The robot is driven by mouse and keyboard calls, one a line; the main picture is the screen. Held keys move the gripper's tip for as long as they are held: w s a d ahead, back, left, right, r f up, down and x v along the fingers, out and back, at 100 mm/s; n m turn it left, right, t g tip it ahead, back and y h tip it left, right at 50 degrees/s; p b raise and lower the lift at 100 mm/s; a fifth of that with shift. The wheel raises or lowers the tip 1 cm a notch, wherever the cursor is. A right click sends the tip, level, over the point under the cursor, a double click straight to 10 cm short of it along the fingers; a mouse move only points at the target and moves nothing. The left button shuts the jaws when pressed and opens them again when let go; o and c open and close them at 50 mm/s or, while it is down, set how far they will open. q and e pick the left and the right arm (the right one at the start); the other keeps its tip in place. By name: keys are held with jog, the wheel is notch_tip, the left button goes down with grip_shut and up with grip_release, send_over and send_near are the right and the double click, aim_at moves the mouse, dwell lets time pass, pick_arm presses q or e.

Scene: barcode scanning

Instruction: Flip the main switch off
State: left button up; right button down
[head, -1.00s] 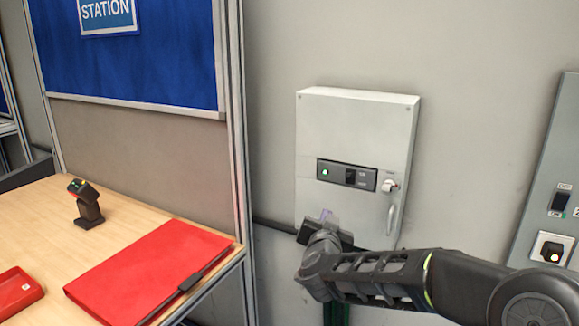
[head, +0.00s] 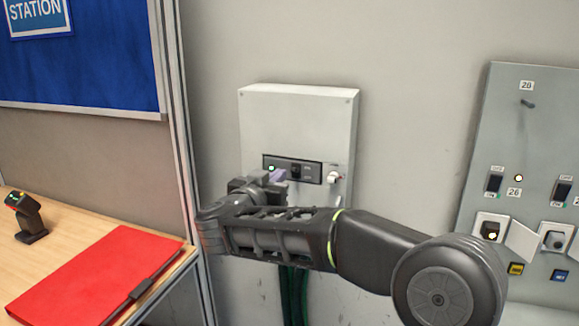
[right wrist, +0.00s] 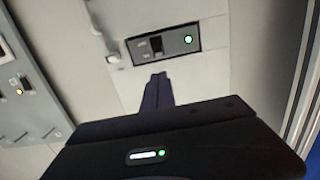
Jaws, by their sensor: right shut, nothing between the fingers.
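A light grey box (head: 298,120) hangs on the wall with a dark switch panel on its front. The main switch (right wrist: 156,44) is a black rocker on that panel, beside a lit green lamp (right wrist: 188,40). In the head view the switch is partly behind my gripper. My right gripper (head: 279,175) is shut and empty, with its fingertips close in front of the panel. In the right wrist view its fingertips (right wrist: 159,80) lie just below the switch in the picture; I cannot tell whether they touch the box. My left gripper is not in view.
A key-like knob (head: 334,178) sits right of the switch panel. A grey control board (head: 520,135) with more switches is at the right. At the left, a wooden table (head: 70,222) holds a red folder (head: 95,270) and a scanner (head: 28,218).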

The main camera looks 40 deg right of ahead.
aim_at(299, 159)
jog(key=p+x, duration=0.2)
jog(key=x, duration=0.8)
jog(key=shift+f, duration=0.15)
